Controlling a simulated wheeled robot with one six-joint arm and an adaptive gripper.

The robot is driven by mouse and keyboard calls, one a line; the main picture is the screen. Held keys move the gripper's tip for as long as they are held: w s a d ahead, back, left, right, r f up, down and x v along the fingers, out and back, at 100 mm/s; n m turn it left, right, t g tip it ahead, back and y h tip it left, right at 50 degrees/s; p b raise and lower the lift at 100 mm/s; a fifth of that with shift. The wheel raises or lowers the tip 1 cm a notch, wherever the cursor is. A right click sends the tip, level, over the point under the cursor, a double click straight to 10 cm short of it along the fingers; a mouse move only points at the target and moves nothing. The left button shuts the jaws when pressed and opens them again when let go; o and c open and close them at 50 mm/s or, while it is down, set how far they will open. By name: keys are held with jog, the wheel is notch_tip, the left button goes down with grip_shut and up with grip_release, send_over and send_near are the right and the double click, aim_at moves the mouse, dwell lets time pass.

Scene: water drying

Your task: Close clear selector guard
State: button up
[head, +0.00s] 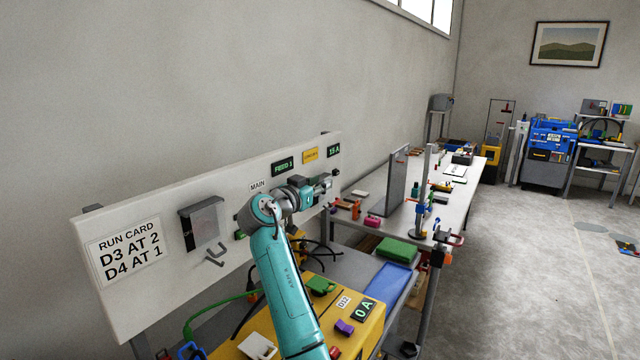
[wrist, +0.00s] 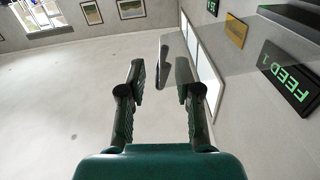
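My gripper (head: 322,184) is in front of the white wall panel (head: 160,285), near its right end and under the lit signs. In the wrist view my gripper (wrist: 161,78) is open, with two dark fingers apart and nothing held between them. I cannot tell whether this box is the clear selector guard. My arm hides part of the panel near the MAIN label (head: 258,186).
The FEED 1 sign (head: 286,168) is close above my gripper and also shows in the wrist view (wrist: 291,77). A yellow machine top (head: 372,325) with a 0 A display stands below my arm. A long bench (head: 455,205) with tools runs to the right. Open floor lies beyond.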

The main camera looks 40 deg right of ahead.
jog(key=shift+w+d, duration=0.1)
jog(key=shift+d, duration=0.2)
grip_shut()
notch_tip(320, 180, down, 12)
jog(key=w+a+m, duration=0.1)
jog(key=w+m, duration=0.1)
jog(key=m, duration=1)
jog(key=shift+w+f, duration=0.25)
jog(key=shift+w, duration=0.1)
jog(key=shift+f, duration=0.1)
